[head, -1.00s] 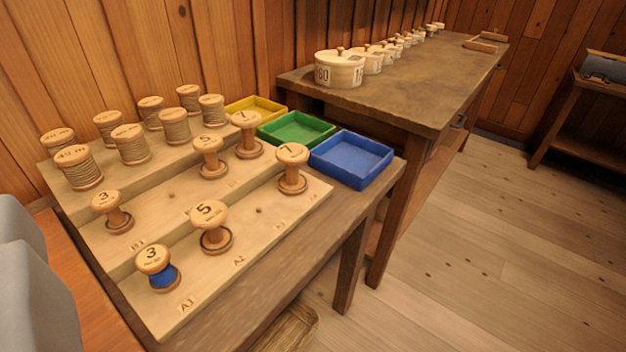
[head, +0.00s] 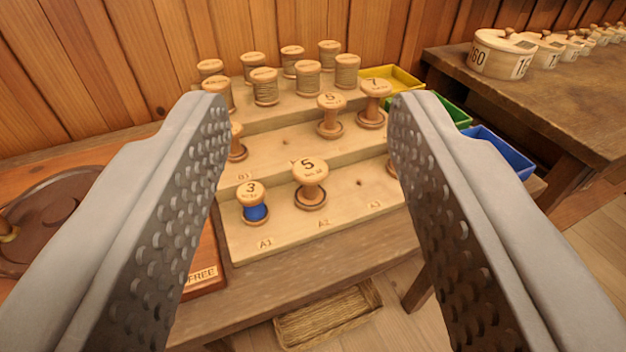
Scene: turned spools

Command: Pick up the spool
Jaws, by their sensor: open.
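Several wooden spools stand on a stepped wooden rack (head: 262,243). In the front row, a spool marked 3 with blue thread (head: 254,204) stands at A1. A bare spool marked 5 (head: 310,184) stands at A2. On the middle step are another bare spool marked 5 (head: 331,115) and one marked 7 (head: 373,103). Spools wound with tan thread (head: 265,87) fill the back step. My gripper (head: 308,105) is open and empty, its two fingers wide apart in front of the rack. The fingers partly hide a middle-step spool at left and a front-row spool at right.
Yellow (head: 392,78), green (head: 452,108) and blue (head: 500,152) trays sit right of the rack. A side table with round lidded boxes (head: 503,54) stands at right. A round brown dish (head: 50,215) lies at left. A wooden crate (head: 330,312) sits below the table's front edge.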

